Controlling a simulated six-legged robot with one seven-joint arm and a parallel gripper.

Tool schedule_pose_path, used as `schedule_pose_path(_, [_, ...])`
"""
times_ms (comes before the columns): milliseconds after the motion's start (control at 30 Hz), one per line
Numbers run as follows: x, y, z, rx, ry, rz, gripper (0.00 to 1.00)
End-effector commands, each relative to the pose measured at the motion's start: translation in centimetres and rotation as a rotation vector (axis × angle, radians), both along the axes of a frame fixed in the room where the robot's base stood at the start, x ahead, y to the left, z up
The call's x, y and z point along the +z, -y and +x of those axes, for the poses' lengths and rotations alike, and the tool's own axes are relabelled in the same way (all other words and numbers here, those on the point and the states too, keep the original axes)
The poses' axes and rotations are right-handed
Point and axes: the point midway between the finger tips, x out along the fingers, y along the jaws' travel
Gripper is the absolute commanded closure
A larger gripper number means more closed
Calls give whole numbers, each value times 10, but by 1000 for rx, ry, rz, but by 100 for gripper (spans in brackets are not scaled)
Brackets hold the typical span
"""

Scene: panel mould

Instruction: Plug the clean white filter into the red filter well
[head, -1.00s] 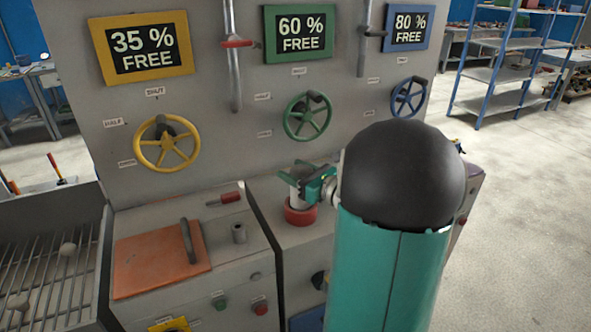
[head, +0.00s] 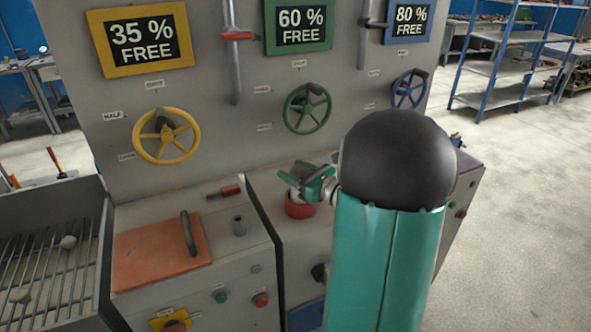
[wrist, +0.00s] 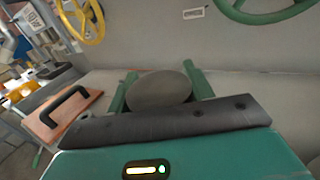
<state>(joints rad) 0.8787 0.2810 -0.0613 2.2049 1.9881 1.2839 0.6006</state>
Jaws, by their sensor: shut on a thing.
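The red filter well (head: 299,206) is a short red ring on the grey machine top, left of my arm in the head view. My gripper (head: 308,182) is green and sits just above the well. In the head view the gripper hides most of the filter. It looks tilted over the well, and I cannot tell whether its lower end is inside the ring.
An orange lid (head: 160,252) with a dark handle lies on the left cabinet, near a small grey socket (head: 239,226) and a red-handled tool (head: 226,191). A grated basin (head: 45,255) is at far left. A green handwheel (head: 307,108) on the back panel is above the well.

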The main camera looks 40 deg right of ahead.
Motion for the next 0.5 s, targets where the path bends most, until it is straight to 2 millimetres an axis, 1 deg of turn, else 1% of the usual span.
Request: schedule_pose_path(500, [-12, 0, 0, 0, 1, 0, 74])
